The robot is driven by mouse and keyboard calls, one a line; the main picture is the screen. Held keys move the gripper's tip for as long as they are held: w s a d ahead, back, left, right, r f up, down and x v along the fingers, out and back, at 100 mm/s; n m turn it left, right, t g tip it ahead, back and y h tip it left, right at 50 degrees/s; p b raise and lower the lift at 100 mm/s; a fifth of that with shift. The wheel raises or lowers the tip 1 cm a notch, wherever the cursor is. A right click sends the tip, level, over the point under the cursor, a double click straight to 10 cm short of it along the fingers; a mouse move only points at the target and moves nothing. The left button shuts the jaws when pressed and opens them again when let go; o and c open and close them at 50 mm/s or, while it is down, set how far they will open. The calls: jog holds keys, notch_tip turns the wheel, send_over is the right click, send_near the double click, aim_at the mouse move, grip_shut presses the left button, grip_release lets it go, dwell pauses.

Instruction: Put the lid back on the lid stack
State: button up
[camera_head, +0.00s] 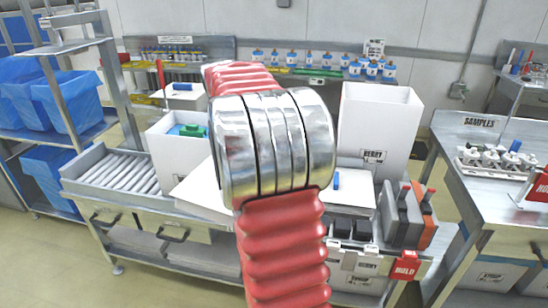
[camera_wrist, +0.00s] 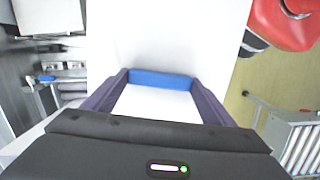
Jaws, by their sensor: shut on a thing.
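A white lid (camera_wrist: 160,35) with a blue handle (camera_wrist: 162,80) fills the middle of the wrist view. My gripper (camera_wrist: 163,79) is shut on this lid, with its two dark purple fingers at the ends of the blue handle. In the head view my red and silver arm hides the gripper; part of a tilted white lid (camera_head: 192,192) shows to the left of the arm. Another white lid with a small blue handle (camera_head: 337,179) lies flat on what looks like the lid stack (camera_head: 352,198), right of the arm on the bench.
An open white box (camera_head: 172,160) holding a green thing stands left of my arm, beside a roller conveyor (camera_head: 118,172). A tall white box (camera_head: 378,125) stands behind the stack. Grey and orange cases (camera_head: 402,217) stand right of it. A samples table (camera_head: 490,150) is far right.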

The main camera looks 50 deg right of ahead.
jog(key=w+a+f+m, duration=0.1)
jog(key=w+a+f, duration=0.3)
jog(key=a, duration=0.6)
jog(key=w+a+f+m, duration=0.1)
jog(key=w+a+f, duration=0.3)
jog(key=a+f, duration=0.4)
jog(key=w+a+f+m, duration=0.1)
jog(key=w+a+f, duration=0.4)
jog(key=a, duration=0.8)
jog(key=shift+a+f, duration=0.3)
jog(key=shift+f, duration=0.15)
